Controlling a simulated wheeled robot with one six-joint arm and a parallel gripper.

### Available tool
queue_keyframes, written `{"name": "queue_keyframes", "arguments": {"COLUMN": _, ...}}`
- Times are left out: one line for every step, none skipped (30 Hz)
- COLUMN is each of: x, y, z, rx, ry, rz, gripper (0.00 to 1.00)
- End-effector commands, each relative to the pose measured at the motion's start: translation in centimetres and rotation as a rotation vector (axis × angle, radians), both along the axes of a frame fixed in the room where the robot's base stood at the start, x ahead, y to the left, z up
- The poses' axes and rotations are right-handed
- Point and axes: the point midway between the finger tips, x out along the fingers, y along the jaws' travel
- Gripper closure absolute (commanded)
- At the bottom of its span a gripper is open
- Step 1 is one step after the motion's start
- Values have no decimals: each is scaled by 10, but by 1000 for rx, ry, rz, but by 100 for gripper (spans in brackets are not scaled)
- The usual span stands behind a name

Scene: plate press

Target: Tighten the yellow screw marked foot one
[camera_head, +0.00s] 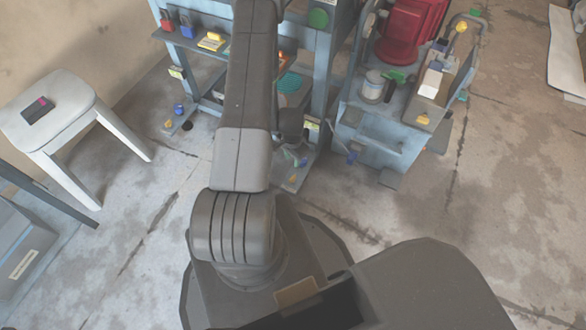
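The blue press frame (326,62) stands on flat foot plates. The left foot plate (181,121) has a small yellow screw (168,124) and blue screws (187,126). The right foot plate (297,172) has another small yellow screw (293,179) near its front and a blue piece (302,162) behind it. I cannot read which foot is marked one. My arm hides part of the frame. The dark end of my arm, my gripper (292,124), shows partly beside the right leg, above that foot. Its fingers are too small and covered to make out.
A blue cart (370,148) with a red machine (412,30), a white jar (373,86) and a tray (441,90) stands right of the press. A white stool (75,122) holding a dark device (38,109) is at left. A grey case (22,240) lies lower left. Floor between is clear.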

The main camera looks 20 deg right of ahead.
Motion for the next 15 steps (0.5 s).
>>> {"name": "queue_keyframes", "arguments": {"x": 0, "y": 0, "z": -7, "rx": 1, "ry": 1, "rz": 0, "gripper": 68}}
{"name": "queue_keyframes", "arguments": {"x": -1, "y": 0, "z": -11, "rx": 1, "ry": 2, "rz": 0, "gripper": 68}}
{"name": "queue_keyframes", "arguments": {"x": -1, "y": 1, "z": -18, "rx": 2, "ry": 3, "rz": 0, "gripper": 68}}
{"name": "queue_keyframes", "arguments": {"x": -1, "y": 1, "z": -23, "rx": 2, "ry": 3, "rz": 1, "gripper": 68}}
{"name": "queue_keyframes", "arguments": {"x": -1, "y": 1, "z": -29, "rx": 1, "ry": 3, "rz": 1, "gripper": 68}}
{"name": "queue_keyframes", "arguments": {"x": -1, "y": 1, "z": -38, "rx": 2, "ry": 3, "rz": 1, "gripper": 68}}
{"name": "queue_keyframes", "arguments": {"x": -1, "y": 1, "z": -45, "rx": 2, "ry": 3, "rz": 1, "gripper": 68}}
{"name": "queue_keyframes", "arguments": {"x": -1, "y": 1, "z": -51, "rx": 1, "ry": 3, "rz": 1, "gripper": 68}}
{"name": "queue_keyframes", "arguments": {"x": -1, "y": 1, "z": -61, "rx": 2, "ry": 3, "rz": 2, "gripper": 68}}
{"name": "queue_keyframes", "arguments": {"x": -1, "y": 1, "z": -67, "rx": 1, "ry": 3, "rz": 2, "gripper": 68}}
{"name": "queue_keyframes", "arguments": {"x": -1, "y": 1, "z": -74, "rx": 2, "ry": 3, "rz": 2, "gripper": 68}}
{"name": "queue_keyframes", "arguments": {"x": -1, "y": 1, "z": -82, "rx": 1, "ry": 3, "rz": 2, "gripper": 68}}
{"name": "queue_keyframes", "arguments": {"x": -1, "y": 1, "z": -88, "rx": 2, "ry": 3, "rz": 2, "gripper": 68}}
{"name": "queue_keyframes", "arguments": {"x": -1, "y": 1, "z": -94, "rx": 2, "ry": 3, "rz": 2, "gripper": 68}}
{"name": "queue_keyframes", "arguments": {"x": -1, "y": 1, "z": -101, "rx": 1, "ry": 3, "rz": 2, "gripper": 68}}
